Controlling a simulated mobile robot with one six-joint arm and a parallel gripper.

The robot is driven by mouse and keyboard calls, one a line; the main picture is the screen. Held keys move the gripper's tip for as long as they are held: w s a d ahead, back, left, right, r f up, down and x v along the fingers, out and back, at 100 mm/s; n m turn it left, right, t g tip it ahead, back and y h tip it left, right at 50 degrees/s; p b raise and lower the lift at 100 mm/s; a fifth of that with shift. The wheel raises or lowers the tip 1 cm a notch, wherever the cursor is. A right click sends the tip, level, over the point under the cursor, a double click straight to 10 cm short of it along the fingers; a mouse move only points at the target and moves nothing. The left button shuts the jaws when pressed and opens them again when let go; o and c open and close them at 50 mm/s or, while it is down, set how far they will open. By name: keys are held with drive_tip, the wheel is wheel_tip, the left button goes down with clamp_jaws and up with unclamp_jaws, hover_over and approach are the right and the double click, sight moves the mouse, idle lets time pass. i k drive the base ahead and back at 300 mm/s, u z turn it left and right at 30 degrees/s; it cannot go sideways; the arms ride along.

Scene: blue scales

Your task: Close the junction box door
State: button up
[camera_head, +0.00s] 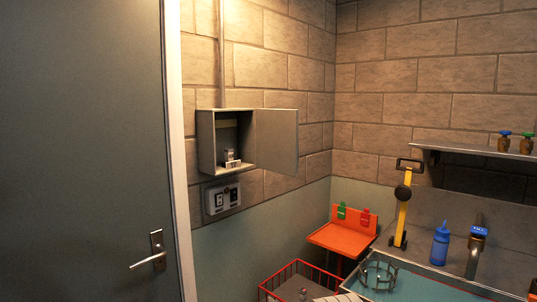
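The junction box (207,142) is a grey metal box on the brick wall, left of centre. Its door (277,141) stands wide open, hinged on the box's right side and swung out to the right. Inside the box I see a small light-coloured fitting (232,160) near the bottom. My gripper is not in view, so its distance from the door cannot be told.
A large grey door (80,150) with a handle fills the left. A switch panel (222,198) sits below the box. An orange seat (341,237), a red wire basket (300,280) and a counter (505,265) with a blue bottle (440,243) stand lower right. The space before the box looks clear.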

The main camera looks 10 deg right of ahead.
sight(277, 143)
drive_tip(key=u, duration=0.05)
drive_tip(key=i, duration=0.85)
